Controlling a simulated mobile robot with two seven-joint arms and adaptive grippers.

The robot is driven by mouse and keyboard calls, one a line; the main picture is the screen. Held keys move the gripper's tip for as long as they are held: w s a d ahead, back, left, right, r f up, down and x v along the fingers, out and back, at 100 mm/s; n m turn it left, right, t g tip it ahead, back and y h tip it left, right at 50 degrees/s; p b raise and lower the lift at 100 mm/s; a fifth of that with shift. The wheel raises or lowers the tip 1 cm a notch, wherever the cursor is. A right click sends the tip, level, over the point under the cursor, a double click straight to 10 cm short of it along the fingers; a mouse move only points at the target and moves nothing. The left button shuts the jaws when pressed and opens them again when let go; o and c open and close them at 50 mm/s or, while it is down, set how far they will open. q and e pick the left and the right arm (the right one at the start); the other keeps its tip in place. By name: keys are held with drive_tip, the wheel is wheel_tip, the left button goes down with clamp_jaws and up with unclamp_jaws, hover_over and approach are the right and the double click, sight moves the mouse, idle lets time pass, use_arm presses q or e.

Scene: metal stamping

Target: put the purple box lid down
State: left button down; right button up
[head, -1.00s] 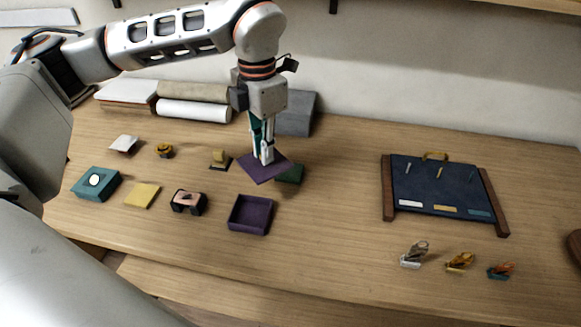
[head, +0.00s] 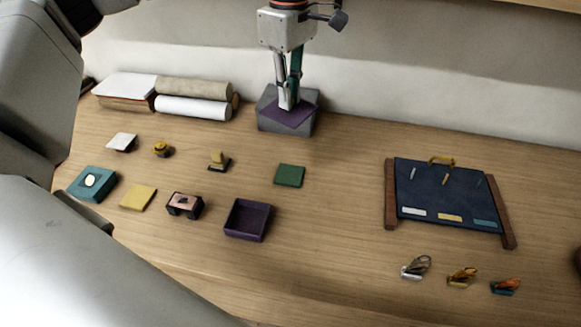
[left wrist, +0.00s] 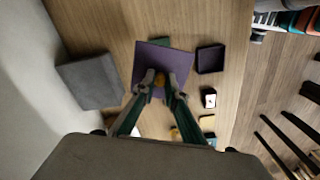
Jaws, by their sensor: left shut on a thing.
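The purple box lid (head: 290,114) is a thin flat square held by my left gripper (head: 289,108). In the head view it appears in front of the grey block (head: 270,124) at the back of the table. In the left wrist view the lid (left wrist: 163,62) lies across the fingertips of my left gripper (left wrist: 160,84), which is shut on it, and it covers part of the green square. The open purple box (head: 248,220) stands on the table, apart from the lid. My right gripper is not in view.
A green square (head: 290,175) lies on the table behind the purple box. A teal box (head: 92,184), a yellow square (head: 138,197) and a black-and-pink item (head: 184,205) stand to the left. A dark blue board (head: 447,195) is at right. The table between box and board is clear.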

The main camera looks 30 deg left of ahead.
use_arm(q)
wheel_tip(320, 180, down, 19)
drive_tip(key=shift+f+p, duration=0.2)
drive_tip(key=shift+p, duration=0.2)
drive_tip(key=shift+f, duration=0.1)
drive_tip(key=c, duration=2.3)
unclamp_jaws()
drive_tip(key=shift+o, duration=1.3)
wheel_tip(320, 180, up, 12)
drive_tip(key=b, duration=0.1)
drive_tip(key=shift+s, duration=0.15)
